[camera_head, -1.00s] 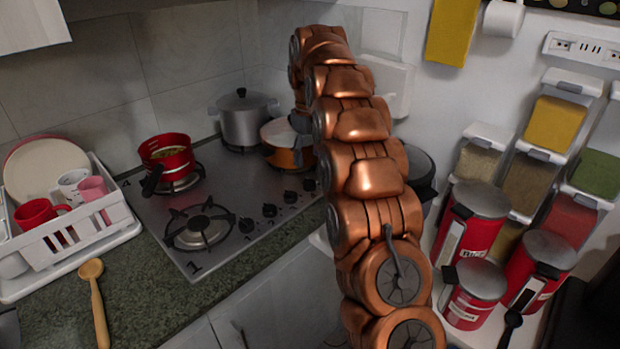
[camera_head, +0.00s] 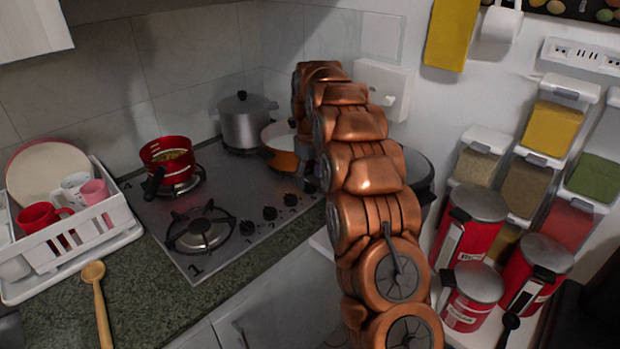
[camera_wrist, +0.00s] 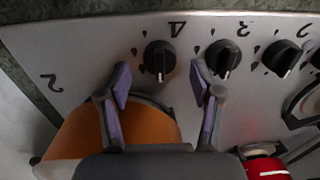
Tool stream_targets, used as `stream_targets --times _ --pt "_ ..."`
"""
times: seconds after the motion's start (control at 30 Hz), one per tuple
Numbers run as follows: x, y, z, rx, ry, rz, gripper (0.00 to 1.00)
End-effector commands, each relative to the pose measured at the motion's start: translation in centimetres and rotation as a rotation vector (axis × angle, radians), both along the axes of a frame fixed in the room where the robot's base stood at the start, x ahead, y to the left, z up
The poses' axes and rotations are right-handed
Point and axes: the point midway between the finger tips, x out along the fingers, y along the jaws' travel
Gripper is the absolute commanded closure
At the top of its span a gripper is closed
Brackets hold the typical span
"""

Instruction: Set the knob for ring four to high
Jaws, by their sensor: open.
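The ring-four knob (camera_wrist: 160,57) is black, at the top of the wrist view, under an upside-down 4. A light mark on it points toward the bottom of that view. My gripper (camera_wrist: 162,92) is open and empty. Its two purple-grey fingers are spread below the knob in the wrist view, apart from it. In the head view, the row of black knobs (camera_head: 270,213) runs along the stove's front edge, and my arm hides most of the gripper. A red pot (camera_head: 168,158) stands on the back-left ring beside the mark 4.
In the wrist view, the knobs for three (camera_wrist: 222,57) and two (camera_wrist: 282,57) sit close to the right. An orange pan (camera_wrist: 150,137) lies beneath the fingers. A grey pot (camera_head: 244,124) stands at the stove's back. A dish rack (camera_head: 75,240) is at the left.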

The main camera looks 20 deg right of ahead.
Motion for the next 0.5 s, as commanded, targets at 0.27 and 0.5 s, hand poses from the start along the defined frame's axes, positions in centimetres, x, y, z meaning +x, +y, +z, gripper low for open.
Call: stream_targets --times 0.27,0.5 --pt "-0.02 0.0 -1.23 0.0 -0.001 0.0 0.35" --pt "0.0 0.0 -1.3 -0.001 -0.001 0.0 0.35"
